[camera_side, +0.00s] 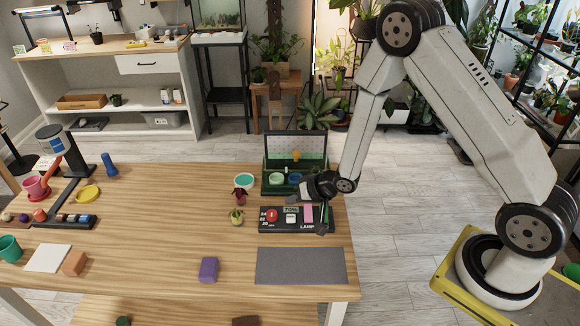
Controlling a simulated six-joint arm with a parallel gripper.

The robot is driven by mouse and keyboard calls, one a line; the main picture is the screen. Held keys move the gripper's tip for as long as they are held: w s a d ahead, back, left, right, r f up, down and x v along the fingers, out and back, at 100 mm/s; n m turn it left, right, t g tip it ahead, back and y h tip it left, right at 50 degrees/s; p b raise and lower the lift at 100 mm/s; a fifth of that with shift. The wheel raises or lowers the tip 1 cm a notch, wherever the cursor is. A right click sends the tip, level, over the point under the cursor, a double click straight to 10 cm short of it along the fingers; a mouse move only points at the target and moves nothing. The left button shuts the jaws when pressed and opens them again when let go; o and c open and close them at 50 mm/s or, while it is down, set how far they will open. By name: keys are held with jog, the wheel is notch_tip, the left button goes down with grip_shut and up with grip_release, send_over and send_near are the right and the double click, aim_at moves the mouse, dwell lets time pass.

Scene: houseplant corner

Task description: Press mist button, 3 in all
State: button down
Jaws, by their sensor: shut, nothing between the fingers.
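A black control panel (285,228) lies near the table's right end. It carries a red round button (272,215), a white button (291,218) and a pink block-like control (308,213). "ZONE" and "LAMP" can be read on it. I cannot make out a mist label, so I cannot tell which control is the mist button. My gripper (325,212) is shut and empty, over the panel's right end beside the pink control. Something thin and green shows at its fingers. Whether the fingertips touch the panel is not clear, and my gripper hides part of that end.
A green open case (267,180) with a raised lid stands just behind the panel. The table's middle is mostly clear.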

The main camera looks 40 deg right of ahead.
aim_at(287, 216)
jog(key=shift+f, duration=1.75)
jog(key=shift+f, duration=0.95)
dwell(1.9)
jog(key=shift+r, duration=0.95)
jog(key=shift+r, duration=0.1)
jog(key=shift+r, duration=2.4)
